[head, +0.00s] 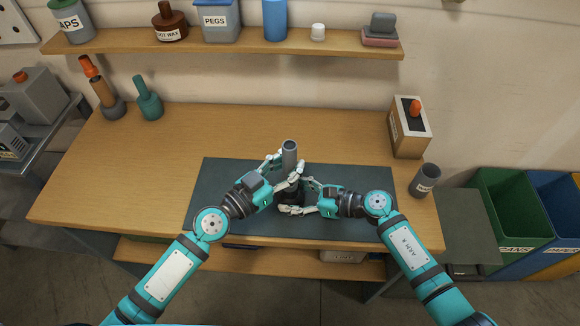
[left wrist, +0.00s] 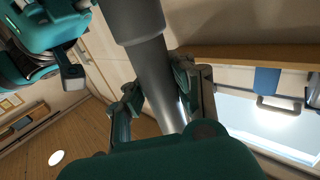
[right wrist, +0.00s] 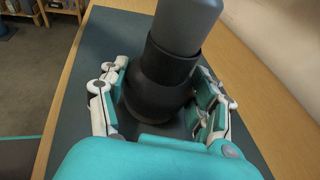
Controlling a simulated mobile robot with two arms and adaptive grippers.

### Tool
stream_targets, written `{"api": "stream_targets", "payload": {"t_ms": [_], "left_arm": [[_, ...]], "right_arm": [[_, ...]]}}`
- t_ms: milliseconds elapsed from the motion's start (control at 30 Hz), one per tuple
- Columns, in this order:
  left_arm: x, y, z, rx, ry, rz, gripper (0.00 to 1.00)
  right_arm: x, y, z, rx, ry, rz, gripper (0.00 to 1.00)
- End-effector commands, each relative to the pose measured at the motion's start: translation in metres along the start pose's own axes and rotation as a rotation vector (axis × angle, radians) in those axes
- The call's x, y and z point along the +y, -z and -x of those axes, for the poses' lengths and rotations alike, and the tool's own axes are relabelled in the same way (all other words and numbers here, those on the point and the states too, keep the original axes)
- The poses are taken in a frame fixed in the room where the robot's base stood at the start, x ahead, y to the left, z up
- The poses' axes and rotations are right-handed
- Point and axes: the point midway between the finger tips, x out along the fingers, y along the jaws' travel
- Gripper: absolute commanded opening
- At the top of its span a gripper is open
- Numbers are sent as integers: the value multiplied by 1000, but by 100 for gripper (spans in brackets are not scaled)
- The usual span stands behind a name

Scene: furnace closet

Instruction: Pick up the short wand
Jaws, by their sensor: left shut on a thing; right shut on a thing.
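A grey tube (head: 289,152), which looks like the short wand, stands upright over the dark mat in the head view. Its lower end meets a round black base (right wrist: 160,90), seen in the right wrist view. My left gripper (head: 284,166) is shut around the tube; the left wrist view shows the tube (left wrist: 158,78) between its fingers. My right gripper (head: 293,198) is lower and shut around the black base, with fingers on both sides in the right wrist view. The hands partly hide the joint and base in the head view. I cannot tell whether the base touches the mat.
The dark mat (head: 235,172) lies on a wooden workbench (head: 200,130). An orange-topped bottle (head: 103,93) and a teal one (head: 148,99) stand back left. A box with an orange knob (head: 409,130) and a grey cup (head: 424,181) stand right. A loaded shelf (head: 240,42) hangs above.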

Motion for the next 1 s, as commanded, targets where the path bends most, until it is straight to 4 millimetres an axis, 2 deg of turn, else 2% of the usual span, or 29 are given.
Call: {"api": "stream_targets", "payload": {"t_ms": [833, 1000], "left_arm": [[1, -5, 2, -11, -2, 1, 0], [2, 3, 1, -9, -5, 1, 0]], "right_arm": [[-3, 1, 2, 1, 7, -4, 26], [-3, 1, 2, 1, 8, -4, 26]]}}
